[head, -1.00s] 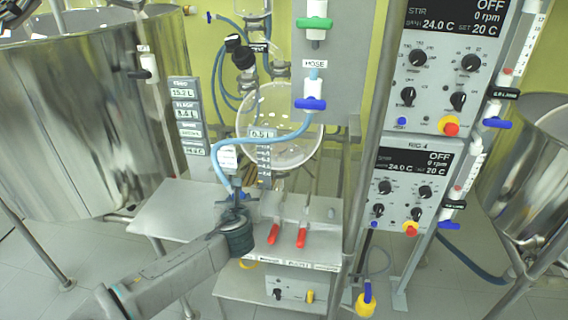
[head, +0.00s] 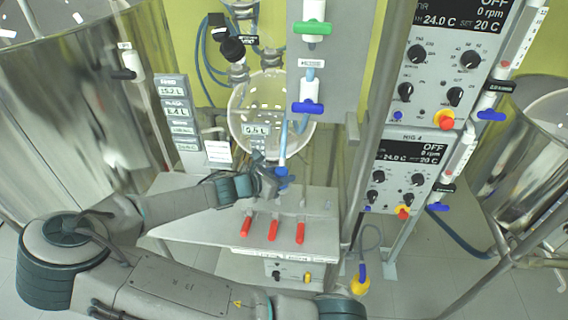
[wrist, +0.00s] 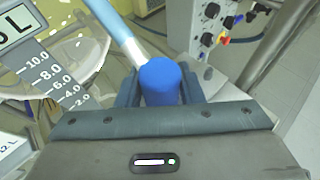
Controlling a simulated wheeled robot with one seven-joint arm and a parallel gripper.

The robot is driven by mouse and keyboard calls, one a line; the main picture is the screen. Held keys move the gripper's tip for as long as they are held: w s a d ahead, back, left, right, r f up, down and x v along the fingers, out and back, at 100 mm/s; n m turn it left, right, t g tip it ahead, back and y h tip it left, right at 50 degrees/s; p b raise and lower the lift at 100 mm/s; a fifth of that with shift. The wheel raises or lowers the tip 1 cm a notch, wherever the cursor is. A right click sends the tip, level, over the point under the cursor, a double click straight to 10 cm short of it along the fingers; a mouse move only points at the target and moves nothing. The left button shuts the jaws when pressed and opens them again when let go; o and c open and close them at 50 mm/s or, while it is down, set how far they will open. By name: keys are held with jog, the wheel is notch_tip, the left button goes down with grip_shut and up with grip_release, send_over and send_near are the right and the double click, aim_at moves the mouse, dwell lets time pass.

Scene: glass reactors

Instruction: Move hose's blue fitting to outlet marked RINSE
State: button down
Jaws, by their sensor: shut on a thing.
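My gripper (head: 272,183) is shut on the hose's blue fitting (head: 282,172), which is held above the back of the steel bench. In the wrist view the blue fitting (wrist: 160,82) sits between the two fingers, its round end showing. The light-blue hose (head: 284,140) runs up from the fitting to the valve with a blue handle (head: 307,107) under the HOSE label. The small labels (head: 275,254) under the levers are too small to read, so I cannot pick out RINSE.
A round glass vessel (head: 250,118) is behind the fitting. Label plates (head: 178,115) stand to the left. A steel post (head: 364,150) and control panels (head: 408,172) are on the right. Large steel tanks flank the scene. The bench top (head: 190,225) is bare at left.

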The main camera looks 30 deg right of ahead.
aim_at(285, 171)
jog(key=shift+s+d+r+m+g+h+p, duration=0.15)
jog(key=shift+s+r+m+g, duration=0.1)
jog(key=shift+r, duration=0.2)
jog(key=shift+s+d+r+m+g+h+p, duration=0.15)
jog(key=shift+r+m+g, duration=0.1)
jog(key=shift+r, duration=0.2)
jog(key=shift+r+p, duration=1.5)
jog(key=shift+r, duration=0.35)
jog(key=shift+f, duration=0.1)
